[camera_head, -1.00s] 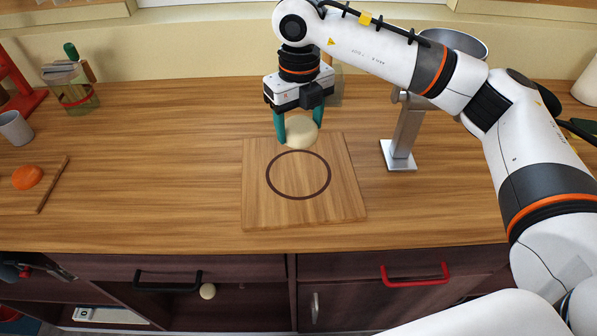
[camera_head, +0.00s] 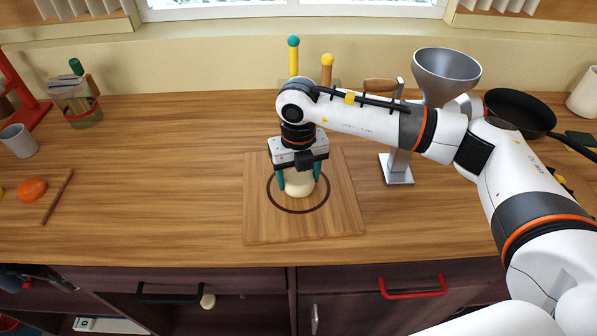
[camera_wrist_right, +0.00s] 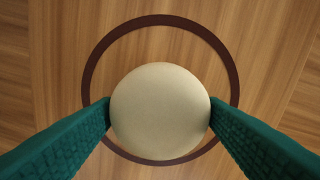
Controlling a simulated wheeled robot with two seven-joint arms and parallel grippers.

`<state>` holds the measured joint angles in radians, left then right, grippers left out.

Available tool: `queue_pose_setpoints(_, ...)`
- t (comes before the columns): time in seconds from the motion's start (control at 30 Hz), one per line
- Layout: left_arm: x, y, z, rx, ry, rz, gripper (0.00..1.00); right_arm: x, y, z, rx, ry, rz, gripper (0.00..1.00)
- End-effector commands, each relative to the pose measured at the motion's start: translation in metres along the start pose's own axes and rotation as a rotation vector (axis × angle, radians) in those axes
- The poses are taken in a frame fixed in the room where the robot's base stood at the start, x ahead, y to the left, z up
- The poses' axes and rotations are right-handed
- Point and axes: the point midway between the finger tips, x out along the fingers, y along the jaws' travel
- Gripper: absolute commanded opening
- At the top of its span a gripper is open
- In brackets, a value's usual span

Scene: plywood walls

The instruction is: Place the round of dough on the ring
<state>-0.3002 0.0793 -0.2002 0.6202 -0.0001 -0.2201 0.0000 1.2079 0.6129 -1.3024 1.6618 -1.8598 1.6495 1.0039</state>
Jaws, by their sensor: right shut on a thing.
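The round of dough (camera_head: 298,184) is pale and held between the green fingers of my right gripper (camera_head: 299,180). In the right wrist view the dough (camera_wrist_right: 160,111) sits between both fingertips, which touch its sides. The dark brown ring (camera_head: 298,212) is marked on a square wooden board (camera_head: 262,231). In the right wrist view the dough overlaps the near part of the ring (camera_wrist_right: 88,82), off its centre. I cannot tell whether the dough touches the board. My left gripper is not in view.
A grey funnel (camera_head: 446,75) on a metal stand is behind and right of the board, with a black pan (camera_head: 521,112) farther right. An orange item (camera_head: 32,190) and a grey cup (camera_head: 20,141) are at the left.

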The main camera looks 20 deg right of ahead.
Motion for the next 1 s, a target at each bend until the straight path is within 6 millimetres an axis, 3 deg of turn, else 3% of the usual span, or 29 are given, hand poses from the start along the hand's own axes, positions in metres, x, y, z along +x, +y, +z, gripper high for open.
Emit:
queue_pose_setpoints(0.33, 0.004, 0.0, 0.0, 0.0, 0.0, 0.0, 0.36, 0.005, 0.0, 0.0, -0.001, 0.001, -0.001, 0.4)
queue_pose_setpoints(0.37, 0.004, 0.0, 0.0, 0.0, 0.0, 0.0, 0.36, 0.005, 0.0, 0.0, -0.001, 0.001, -0.001, 0.66)
queue_pose_setpoints(0.5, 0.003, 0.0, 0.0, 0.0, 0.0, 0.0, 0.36, 0.004, 0.0, 0.0, -0.001, 0.001, -0.001, 0.86)
queue_pose_setpoints(0.77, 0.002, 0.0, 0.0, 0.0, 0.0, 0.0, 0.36, 0.003, 0.0, 0.0, -0.001, 0.001, -0.001, 0.86)
queue_pose_setpoints(1.0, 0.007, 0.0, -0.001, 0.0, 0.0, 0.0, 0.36, -0.02, -0.001, -0.001, -0.001, 0.006, -0.002, 0.86)
